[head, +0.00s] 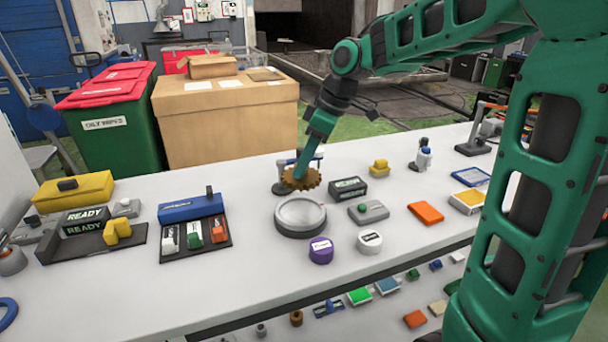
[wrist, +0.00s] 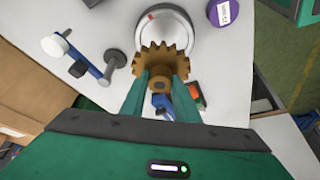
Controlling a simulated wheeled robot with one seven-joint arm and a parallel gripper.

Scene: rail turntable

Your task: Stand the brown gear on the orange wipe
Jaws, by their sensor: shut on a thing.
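The brown gear (head: 301,179) is a toothed disc held above the bench in the head view, just behind the round grey turntable (head: 301,232). My gripper (wrist: 161,88) is shut on the brown gear (wrist: 164,57) by its hub in the wrist view. The gear overlaps the near part of the turntable (wrist: 168,18) there. The orange wipe (head: 426,213) lies flat on the bench to the right of the turntable in the head view. Nothing stands on it. The wipe is not in the wrist view.
A purple round tub (head: 321,250) and a white one (head: 369,242) stand in front of the turntable. A yellow-topped block (head: 467,201) is right of the wipe.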

